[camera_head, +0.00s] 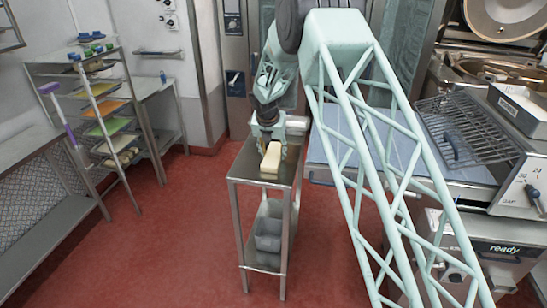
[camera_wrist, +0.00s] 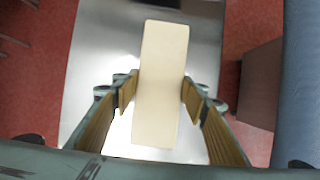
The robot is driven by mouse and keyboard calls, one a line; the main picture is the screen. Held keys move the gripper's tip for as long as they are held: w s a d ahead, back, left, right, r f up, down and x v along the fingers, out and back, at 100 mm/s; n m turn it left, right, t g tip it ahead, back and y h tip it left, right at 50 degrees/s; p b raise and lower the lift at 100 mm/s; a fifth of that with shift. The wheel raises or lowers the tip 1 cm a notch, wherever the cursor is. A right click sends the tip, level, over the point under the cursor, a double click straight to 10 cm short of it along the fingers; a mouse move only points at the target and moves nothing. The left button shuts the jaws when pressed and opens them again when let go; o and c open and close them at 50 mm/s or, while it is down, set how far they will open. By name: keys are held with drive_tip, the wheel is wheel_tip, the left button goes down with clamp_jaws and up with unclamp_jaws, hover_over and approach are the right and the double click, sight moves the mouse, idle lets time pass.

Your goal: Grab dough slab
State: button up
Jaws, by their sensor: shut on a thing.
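The dough slab (camera_head: 271,163) is a pale, cream-coloured long block on top of a narrow steel stand (camera_head: 246,170). In the wrist view the slab (camera_wrist: 163,50) runs nearly lengthwise up the picture, tilted slightly. My gripper (camera_wrist: 161,92) is shut on the slab, with one finger at each long side. In the head view my gripper (camera_head: 268,142) is above the stand at the slab's far end. The slab's underside is hidden, so I cannot tell whether it touches the stand top.
A grey bin (camera_head: 268,240) stands on the stand's lower shelf. A rack with coloured trays (camera_head: 105,108) is at the left. A wire grill rack (camera_head: 468,128) and a kettle (camera_head: 500,68) are at the right. Red floor (camera_head: 180,220) lies open left of the stand.

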sight(273, 156)
drive_tip(key=shift+r, duration=0.1)
wheel_tip(273, 156, up, 10)
idle(0.9)
